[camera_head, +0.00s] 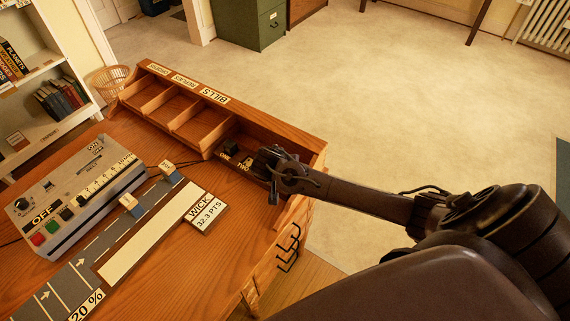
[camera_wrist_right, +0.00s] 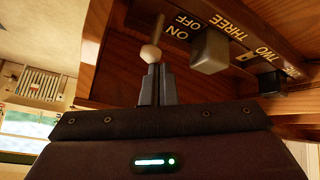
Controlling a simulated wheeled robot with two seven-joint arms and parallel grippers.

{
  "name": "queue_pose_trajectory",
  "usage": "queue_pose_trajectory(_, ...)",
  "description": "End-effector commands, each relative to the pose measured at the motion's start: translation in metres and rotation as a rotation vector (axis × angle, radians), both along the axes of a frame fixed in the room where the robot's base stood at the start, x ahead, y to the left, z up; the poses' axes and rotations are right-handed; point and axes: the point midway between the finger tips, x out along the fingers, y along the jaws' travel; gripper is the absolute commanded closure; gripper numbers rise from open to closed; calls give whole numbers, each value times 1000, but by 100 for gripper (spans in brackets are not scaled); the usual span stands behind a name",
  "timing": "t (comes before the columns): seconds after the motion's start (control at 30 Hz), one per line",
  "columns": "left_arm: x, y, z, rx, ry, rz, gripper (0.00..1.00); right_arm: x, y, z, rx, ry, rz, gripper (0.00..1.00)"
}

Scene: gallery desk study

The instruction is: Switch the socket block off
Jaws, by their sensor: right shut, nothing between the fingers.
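The socket block is a dark strip in the right end of the desk organiser. In the head view my right gripper (camera_head: 272,168) covers that end of the block. My left gripper is out of view.
The wooden organiser (camera_head: 190,140) has dividers and walls close around my right gripper. A grey control box (camera_head: 70,195) and a model road strip (camera_head: 150,235) lie on the desk to the left. Hooks (camera_head: 288,248) hang on the desk's side.

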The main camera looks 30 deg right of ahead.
Motion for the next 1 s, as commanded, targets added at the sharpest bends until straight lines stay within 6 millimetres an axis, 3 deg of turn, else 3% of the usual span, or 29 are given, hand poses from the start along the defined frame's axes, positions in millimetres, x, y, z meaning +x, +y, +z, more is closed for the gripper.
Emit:
queue_pose_trajectory(0.37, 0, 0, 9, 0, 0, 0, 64, -11, 15, -8, -4, 18, 3, 100)
queue_pose_trajectory(1.0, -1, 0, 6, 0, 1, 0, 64, -4, 2, -12, -2, 11, 1, 100)
